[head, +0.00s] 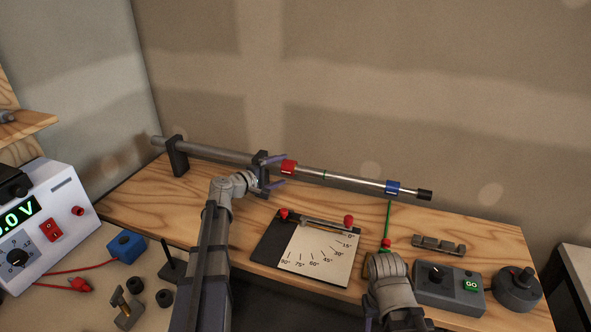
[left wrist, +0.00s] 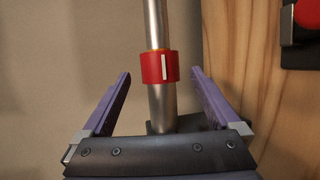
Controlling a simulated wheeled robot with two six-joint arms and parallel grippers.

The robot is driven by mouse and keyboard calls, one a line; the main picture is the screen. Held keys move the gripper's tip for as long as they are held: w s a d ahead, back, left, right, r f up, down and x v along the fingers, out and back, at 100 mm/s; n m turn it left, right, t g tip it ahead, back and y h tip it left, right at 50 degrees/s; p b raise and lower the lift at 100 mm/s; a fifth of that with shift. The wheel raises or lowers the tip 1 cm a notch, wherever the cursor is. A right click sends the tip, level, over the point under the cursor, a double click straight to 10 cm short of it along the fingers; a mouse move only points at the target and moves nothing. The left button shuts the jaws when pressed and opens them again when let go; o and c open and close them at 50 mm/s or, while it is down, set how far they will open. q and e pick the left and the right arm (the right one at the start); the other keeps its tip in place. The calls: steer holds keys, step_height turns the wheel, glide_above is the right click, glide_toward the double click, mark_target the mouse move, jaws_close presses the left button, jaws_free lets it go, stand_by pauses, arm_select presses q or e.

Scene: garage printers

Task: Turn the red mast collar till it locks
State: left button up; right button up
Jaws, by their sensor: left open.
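The red collar (head: 288,167) sits on a long silvery mast (head: 340,178) that runs across the back of the bench. My left gripper (head: 279,171) is open, with its purple fingers reaching toward the collar from the left. In the left wrist view the red collar (left wrist: 159,67) bears a white vertical stripe and lies between the two open fingers (left wrist: 160,80), with a gap on each side. The fingers do not touch it. My right arm (head: 392,290) stands at the bottom right; only a purple sliver of its gripper shows.
Black brackets (head: 177,157) hold the mast's thicker left part. A blue collar (head: 392,187) and black tip are at its right end. An angle board (head: 318,257) lies in front. A grey box with a GO button (head: 471,285) and a black knob unit (head: 517,289) stand right.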

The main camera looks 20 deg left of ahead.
arm_select(q)
steer(key=b+x, duration=0.1)
steer(key=x, duration=0.6)
steer(key=shift+w+d+b, duration=0.2)
steer(key=shift+w+b, duration=0.1)
steer(key=shift+f, duration=0.15)
